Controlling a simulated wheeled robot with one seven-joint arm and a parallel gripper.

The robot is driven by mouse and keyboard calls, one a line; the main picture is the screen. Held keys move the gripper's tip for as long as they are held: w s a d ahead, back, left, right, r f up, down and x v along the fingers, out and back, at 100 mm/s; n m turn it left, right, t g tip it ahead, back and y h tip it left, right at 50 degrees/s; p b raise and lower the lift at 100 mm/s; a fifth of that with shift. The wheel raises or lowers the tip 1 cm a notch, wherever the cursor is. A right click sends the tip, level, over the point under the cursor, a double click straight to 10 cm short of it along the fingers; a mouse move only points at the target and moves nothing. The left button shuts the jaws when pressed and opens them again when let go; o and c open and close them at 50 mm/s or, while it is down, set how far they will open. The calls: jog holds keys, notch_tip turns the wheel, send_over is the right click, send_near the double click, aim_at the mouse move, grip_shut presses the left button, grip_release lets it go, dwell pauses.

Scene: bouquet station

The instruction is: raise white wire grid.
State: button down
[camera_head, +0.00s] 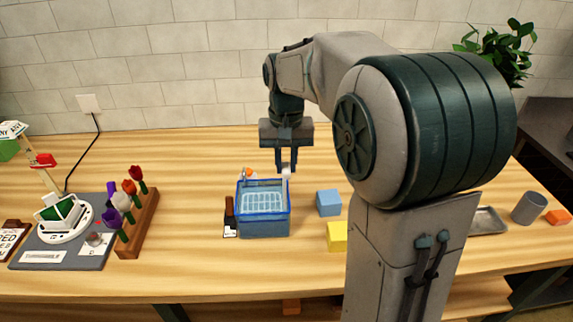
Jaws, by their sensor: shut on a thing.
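The white wire grid (263,202) shows as pale bars inside the blue bin (264,228), low within its rim. A small white upright piece (286,174) stands at the bin's back right corner and looks like part of the grid. My gripper (287,168) points down there from behind the bin, its fingers shut on this white piece. The exact contact is small and hard to make out.
A dark brown-handled item (230,214) stands just left of the bin. A blue cube (328,203) and a yellow cube (337,236) lie to its right. A wooden rack (140,228) with flowers is further left.

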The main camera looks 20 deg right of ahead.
notch_tip(320, 180, up, 4)
jog(key=shift+r+p, duration=0.15)
jog(key=shift+p, duration=0.85)
jog(key=shift+w, duration=0.15)
jog(key=c, duration=1.3)
grip_release()
notch_tip(320, 180, up, 14)
jog(key=shift+f, duration=0.1)
jog(key=s+f+t, duration=0.1)
jog(key=s+f, duration=0.5)
jog(key=s+f+n+t, duration=0.1)
jog(key=s+f, duration=0.5)
jog(key=s, duration=0.1)
jog(key=s+f+n+t, duration=0.1)
jog(key=s+f, duration=0.5)
jog(key=shift+s+f, duration=0.15)
jog(key=shift+s, duration=0.2)
